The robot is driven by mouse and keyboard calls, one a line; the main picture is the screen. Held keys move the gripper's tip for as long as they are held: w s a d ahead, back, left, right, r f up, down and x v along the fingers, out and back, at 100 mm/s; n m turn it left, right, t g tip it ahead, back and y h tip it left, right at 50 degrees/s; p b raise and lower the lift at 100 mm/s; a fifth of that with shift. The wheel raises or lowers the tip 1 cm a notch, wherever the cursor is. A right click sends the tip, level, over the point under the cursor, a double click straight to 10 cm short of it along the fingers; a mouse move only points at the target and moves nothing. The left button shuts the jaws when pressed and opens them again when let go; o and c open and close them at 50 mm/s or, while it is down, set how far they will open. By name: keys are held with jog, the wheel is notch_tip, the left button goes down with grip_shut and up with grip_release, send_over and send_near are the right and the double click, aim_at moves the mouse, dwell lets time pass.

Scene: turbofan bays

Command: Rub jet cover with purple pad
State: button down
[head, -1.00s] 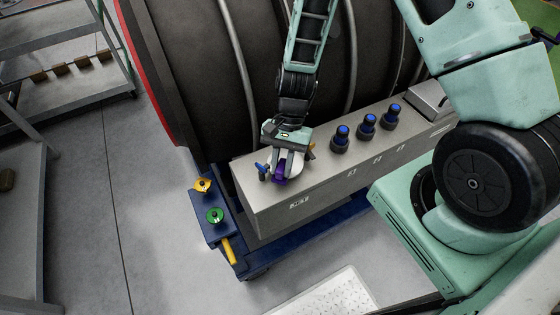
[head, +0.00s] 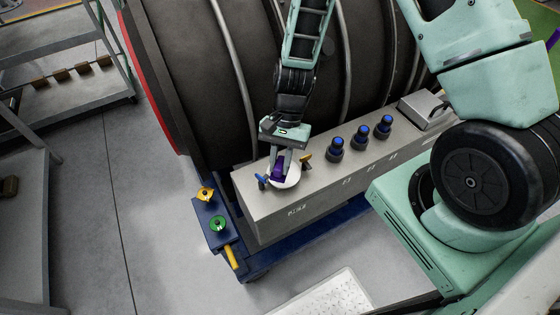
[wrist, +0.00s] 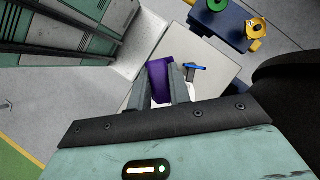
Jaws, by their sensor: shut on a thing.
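The jet cover appears to be the large dark rounded body (head: 190,70) with a red rim at its left, filling the upper middle of the head view. The purple pad (head: 277,166) is between the fingers of my gripper (head: 279,172), just above a white round dish (head: 290,177) on the grey box. The wrist view also shows the purple pad (wrist: 160,80) between both fingers of my gripper (wrist: 161,90), which is shut on it. The fingers partly hide the pad and dish. The pad is apart from the jet cover.
The long grey box (head: 325,180) carries several blue-topped knobs (head: 359,133) and a blue-handled valve (head: 262,181). A blue stand (head: 217,237) with yellow and green knobs is at its left end. Metal shelving (head: 70,75) stands at the left. Floor between them is clear.

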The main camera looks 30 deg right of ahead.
jog(key=shift+r+p, duration=1.25)
jog(key=shift+r, duration=0.25)
jog(key=shift+f, duration=0.2)
